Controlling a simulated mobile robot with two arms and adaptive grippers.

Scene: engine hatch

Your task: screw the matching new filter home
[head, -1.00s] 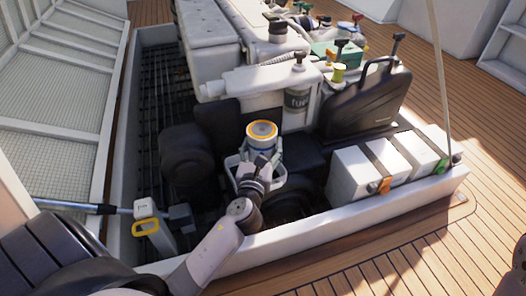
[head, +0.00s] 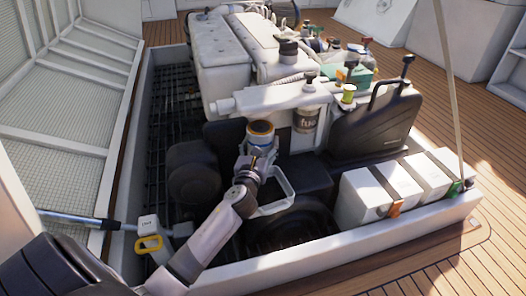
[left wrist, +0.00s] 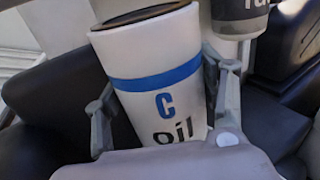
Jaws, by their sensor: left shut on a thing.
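My left gripper (head: 259,148) is shut on a white filter (head: 262,130). In the left wrist view the filter (left wrist: 160,112) has a blue band and the marking "C oil", one finger on each side, and leans a little. Its open dark end points up; in the head view that end has an orange ring. The filter is held in front of the white engine pipework, left of a fixed canister marked "fuel" (head: 306,119), which also shows at the top of the left wrist view (left wrist: 240,18). The seat for the oil filter cannot be made out. My right gripper is out of view.
Several white boxes (head: 363,196) line the hatch's right front. A black jug-like container (head: 378,122) stands behind them. A yellow-handled item (head: 149,244) is at the front left. The white hatch rim (head: 335,250) runs along the front.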

